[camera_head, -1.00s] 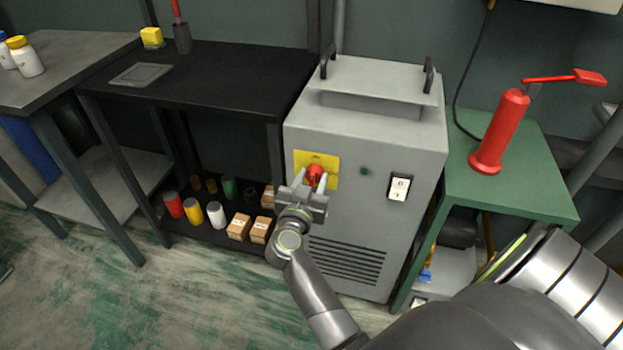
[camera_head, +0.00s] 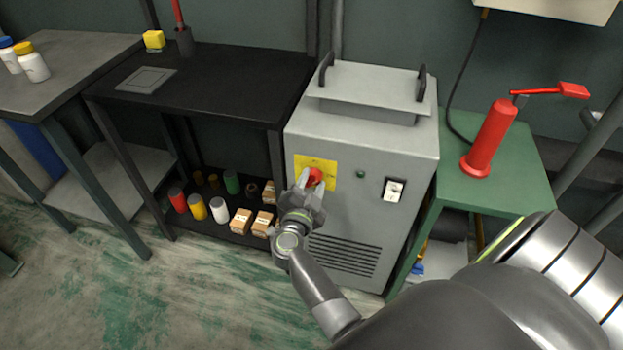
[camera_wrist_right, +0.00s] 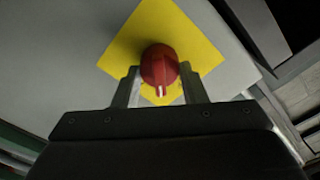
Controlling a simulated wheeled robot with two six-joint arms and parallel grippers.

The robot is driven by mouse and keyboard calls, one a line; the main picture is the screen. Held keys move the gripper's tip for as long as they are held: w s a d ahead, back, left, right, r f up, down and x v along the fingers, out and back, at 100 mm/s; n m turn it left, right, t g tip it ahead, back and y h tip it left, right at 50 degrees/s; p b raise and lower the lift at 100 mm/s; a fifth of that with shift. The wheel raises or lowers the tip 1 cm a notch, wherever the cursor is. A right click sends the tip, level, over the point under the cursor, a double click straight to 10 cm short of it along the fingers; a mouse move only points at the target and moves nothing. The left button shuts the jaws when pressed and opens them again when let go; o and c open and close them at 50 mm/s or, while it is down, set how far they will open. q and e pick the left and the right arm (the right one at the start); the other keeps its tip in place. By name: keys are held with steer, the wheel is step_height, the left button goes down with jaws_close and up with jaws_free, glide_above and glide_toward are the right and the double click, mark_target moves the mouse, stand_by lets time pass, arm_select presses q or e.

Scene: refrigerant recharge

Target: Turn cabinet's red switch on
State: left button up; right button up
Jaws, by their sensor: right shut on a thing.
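The grey cabinet (camera_head: 350,150) stands between the black table and the green table. Its red switch (camera_head: 315,176) is a round knob on a yellow plate (camera_head: 327,183) at the upper left of the front face. My right gripper (camera_head: 312,182) is at the knob with its fingers shut on it. In the right wrist view the red switch (camera_wrist_right: 159,66) sits between the two fingertips (camera_wrist_right: 160,84), with a white mark on its lower edge. The yellow plate looks tilted there. My left gripper is not in view.
A red jack-like tool (camera_head: 490,140) stands on the green table (camera_head: 520,185). Bottles and boxes fill the shelf under the black table (camera_head: 215,85).

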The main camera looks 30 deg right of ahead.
steer(key=shift+m, duration=1)
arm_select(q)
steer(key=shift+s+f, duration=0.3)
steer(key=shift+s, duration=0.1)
arm_select(e)
steer(key=shift+s+f+m, duration=0.1)
steer(key=shift+m, duration=1.85)
steer(key=shift+f+m, duration=0.1)
steer(key=shift+m, duration=1.85)
steer(key=o, duration=0.9)
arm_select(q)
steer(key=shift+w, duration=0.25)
arm_select(e)
steer(key=shift+o, duration=0.2)
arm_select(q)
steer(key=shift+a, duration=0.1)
